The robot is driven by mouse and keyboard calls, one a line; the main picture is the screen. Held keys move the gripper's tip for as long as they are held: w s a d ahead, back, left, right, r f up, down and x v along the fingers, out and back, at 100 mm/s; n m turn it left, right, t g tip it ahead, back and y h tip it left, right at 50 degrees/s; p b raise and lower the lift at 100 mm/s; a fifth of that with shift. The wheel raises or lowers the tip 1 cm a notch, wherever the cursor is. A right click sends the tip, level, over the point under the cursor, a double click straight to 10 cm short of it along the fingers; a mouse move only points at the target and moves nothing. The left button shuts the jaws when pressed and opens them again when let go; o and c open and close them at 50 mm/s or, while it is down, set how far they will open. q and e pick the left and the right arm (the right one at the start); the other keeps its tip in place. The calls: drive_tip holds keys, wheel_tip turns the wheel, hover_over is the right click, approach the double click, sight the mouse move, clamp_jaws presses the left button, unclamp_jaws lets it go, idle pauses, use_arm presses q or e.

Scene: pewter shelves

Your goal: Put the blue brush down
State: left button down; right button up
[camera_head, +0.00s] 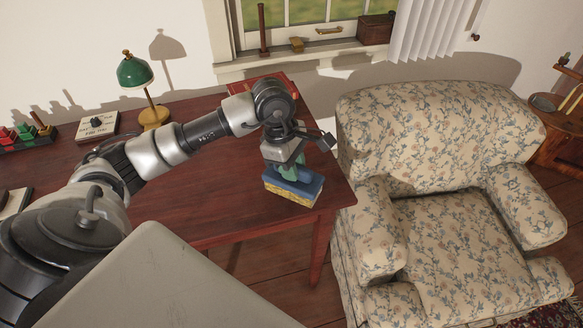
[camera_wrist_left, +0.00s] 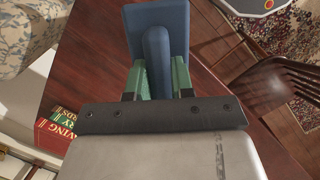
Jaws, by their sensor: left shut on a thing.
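The blue brush (camera_head: 293,188) has a blue block and handle with a yellowish bristle side facing down. It is at the right end of the reddish-brown desk (camera_head: 225,222) in the head view. My left gripper (camera_head: 290,168) points down from above and is shut on its handle. In the left wrist view the blue brush (camera_wrist_left: 158,45) shows between the green fingers of my left gripper (camera_wrist_left: 157,80). I cannot tell whether the bristles touch the desk top. My right gripper is not in view.
A floral armchair (camera_head: 450,190) stands right of the desk. A green lamp (camera_head: 137,80) and a white-topped box (camera_head: 97,126) stand at the back left. A red book (camera_head: 262,84) lies at the back edge. The left wrist view shows a dark wooden chair (camera_wrist_left: 270,85). The desk's front middle is clear.

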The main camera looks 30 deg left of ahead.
use_arm(q)
drive_tip(key=w+a+f, duration=0.2)
drive_tip(key=shift+w+a+f+p, duration=0.15)
drive_tip(key=shift+w+a+p, duration=0.15)
drive_tip(key=shift+w+a, duration=0.1)
drive_tip(key=shift+w+a+f+p, duration=0.25)
drive_tip(key=shift+w+a+f, duration=0.45)
drive_tip(key=shift+f, duration=0.6)
drive_tip(key=shift+w+a+f+p, duration=0.25)
drive_tip(key=shift+w+a+f, duration=0.45)
drive_tip(key=shift+f, duration=0.6)
drive_tip(key=shift+w+a+f+p, duration=0.25)
drive_tip(key=shift+w+a+f, duration=0.2)
drive_tip(key=shift+w+f, duration=0.65)
drive_tip(key=c, duration=1)
unclamp_jaws()
drive_tip(key=shift+s+f, duration=0.2)
drive_tip(key=shift+s, duration=0.05)
drive_tip(key=shift+o, duration=0.2)
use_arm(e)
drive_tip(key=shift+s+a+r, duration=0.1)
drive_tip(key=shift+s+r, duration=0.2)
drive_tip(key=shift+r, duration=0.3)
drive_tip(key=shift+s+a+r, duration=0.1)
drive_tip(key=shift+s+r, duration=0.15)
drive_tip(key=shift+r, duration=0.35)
use_arm(q)
drive_tip(key=shift+r, duration=0.1)
